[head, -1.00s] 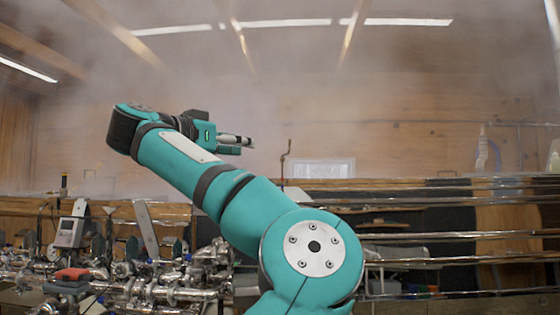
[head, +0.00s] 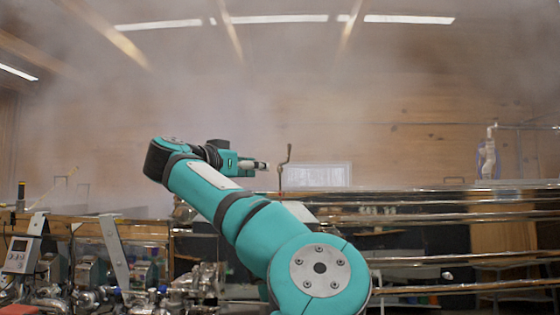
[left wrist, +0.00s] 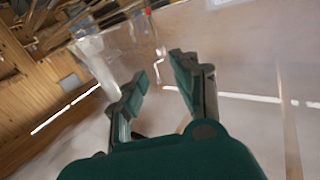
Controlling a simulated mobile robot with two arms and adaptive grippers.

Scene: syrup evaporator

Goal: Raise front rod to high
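A thin rod with a bent, crank-like top (head: 284,163) stands up behind the pan edge in the middle of the head view; I take it for the front rod. Its lower part is hidden. My left gripper (head: 261,165) is just left of it, pointing right at about its height, with a small gap in the picture. In the left wrist view the left gripper (left wrist: 159,76) has its fingers apart and nothing between them. The pale bent rod (left wrist: 159,62) shows beyond the fingertips, roughly in line with the opening. My right gripper is out of view.
Long shiny metal rails (head: 450,195) run across the right side. Pipes and valves (head: 190,290) and a small display box (head: 20,254) fill the lower left. Steam hazes the air above.

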